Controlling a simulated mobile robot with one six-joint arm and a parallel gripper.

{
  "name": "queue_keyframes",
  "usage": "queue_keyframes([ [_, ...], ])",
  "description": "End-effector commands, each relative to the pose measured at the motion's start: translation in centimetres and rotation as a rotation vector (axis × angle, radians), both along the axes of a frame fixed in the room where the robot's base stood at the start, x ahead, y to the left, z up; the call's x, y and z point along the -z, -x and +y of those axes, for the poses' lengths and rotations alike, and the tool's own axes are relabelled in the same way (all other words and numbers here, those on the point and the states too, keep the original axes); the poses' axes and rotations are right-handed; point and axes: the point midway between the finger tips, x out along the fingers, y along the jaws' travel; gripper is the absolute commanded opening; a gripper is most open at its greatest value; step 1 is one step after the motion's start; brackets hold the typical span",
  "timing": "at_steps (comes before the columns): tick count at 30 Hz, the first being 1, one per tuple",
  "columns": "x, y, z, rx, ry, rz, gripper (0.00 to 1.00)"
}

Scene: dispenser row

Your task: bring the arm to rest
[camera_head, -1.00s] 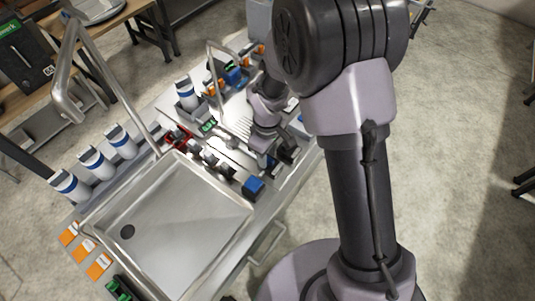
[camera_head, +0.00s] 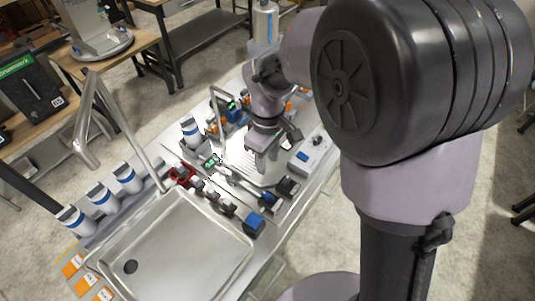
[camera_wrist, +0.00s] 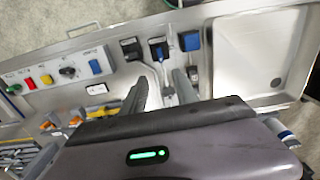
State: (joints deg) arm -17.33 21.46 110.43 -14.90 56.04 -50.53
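My gripper (camera_head: 265,155) hangs over the steel worktop, just right of the thin curved tap, with its fingers pointing down. In the wrist view my gripper (camera_wrist: 162,88) has its two dark fingers apart, with nothing held between them. A blue-topped fixture (camera_wrist: 158,47) and a second blue fixture (camera_wrist: 190,41) stand on the worktop beyond the fingertips. My large upper arm joint fills much of the right side of the head view and hides what lies behind it.
The sink basin (camera_head: 180,250) is empty. White dispensers with blue bands (camera_head: 102,199) stand along its left edge. A tall faucet (camera_head: 122,130) rises beside them. A button panel (camera_wrist: 70,71) lies on the worktop. Open floor (camera_head: 330,215) is right of the bench.

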Motion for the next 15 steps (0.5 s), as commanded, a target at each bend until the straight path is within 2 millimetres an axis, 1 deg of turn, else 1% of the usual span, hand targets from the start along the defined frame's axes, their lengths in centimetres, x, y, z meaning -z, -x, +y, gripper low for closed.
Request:
queue_keyframes([
  [2,-0.28,0.01,0.01,0.0,0.0,0.0,0.35],
  [13,-0.22,0.01,-0.01,0.0,0.0,0.0,0.35],
  [15,-0.39,0.24,-0.32,0.03,-0.007,-0.012,0.35],
])
